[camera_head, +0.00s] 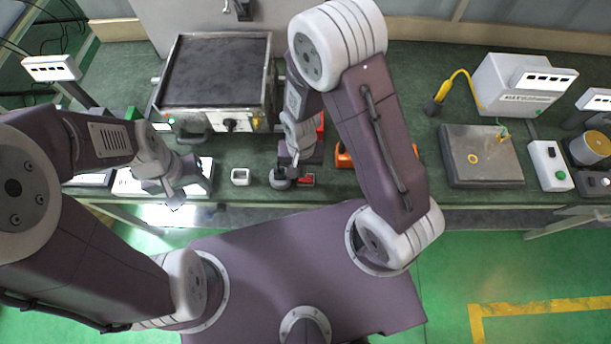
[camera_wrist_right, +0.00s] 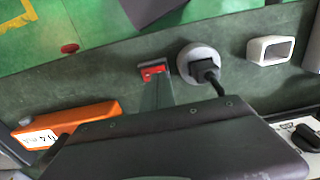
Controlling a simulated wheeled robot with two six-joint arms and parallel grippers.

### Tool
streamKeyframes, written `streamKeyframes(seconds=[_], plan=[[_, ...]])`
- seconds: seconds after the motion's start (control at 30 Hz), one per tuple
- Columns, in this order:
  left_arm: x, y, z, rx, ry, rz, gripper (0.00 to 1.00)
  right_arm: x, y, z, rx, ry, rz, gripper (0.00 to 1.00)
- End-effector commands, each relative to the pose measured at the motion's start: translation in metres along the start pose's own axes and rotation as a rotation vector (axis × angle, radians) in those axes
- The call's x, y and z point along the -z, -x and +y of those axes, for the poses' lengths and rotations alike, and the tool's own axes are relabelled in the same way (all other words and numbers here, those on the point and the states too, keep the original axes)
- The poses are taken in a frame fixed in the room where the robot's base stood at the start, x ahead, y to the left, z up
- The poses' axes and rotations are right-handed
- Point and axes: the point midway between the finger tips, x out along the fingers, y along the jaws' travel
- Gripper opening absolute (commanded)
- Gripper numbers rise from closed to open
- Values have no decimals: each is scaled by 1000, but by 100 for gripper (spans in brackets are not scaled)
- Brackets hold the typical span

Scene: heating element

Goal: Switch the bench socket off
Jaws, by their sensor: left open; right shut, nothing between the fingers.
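The bench socket (camera_head: 280,180) is a round grey fitting with a black plug, near the front edge of the bench. It also shows in the right wrist view (camera_wrist_right: 199,63). A red rocker switch (camera_head: 307,179) sits just right of it; in the right wrist view the red switch (camera_wrist_right: 153,71) is left of the socket. My right gripper (camera_head: 293,172) is shut and empty, close above the socket and switch; whether it touches either is unclear. My left gripper (camera_head: 175,204) is open and empty at the bench's front edge, to the left.
A hotplate (camera_head: 215,70) with front controls stands behind. A small white block (camera_head: 240,176) lies left of the socket. An orange device (camera_head: 344,157) lies to the right, partly behind my right arm. A grey slab (camera_head: 482,155) and white box (camera_head: 495,88) stand further right.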

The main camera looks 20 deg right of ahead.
Motion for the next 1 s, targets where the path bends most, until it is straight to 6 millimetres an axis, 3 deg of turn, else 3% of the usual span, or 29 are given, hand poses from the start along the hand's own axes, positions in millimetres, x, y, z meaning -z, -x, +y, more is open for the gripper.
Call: streamKeyframes(seconds=[1.0], plan=[[-1,-7,0,0,0,0,48,0,-9,0,0,0,0,0]])
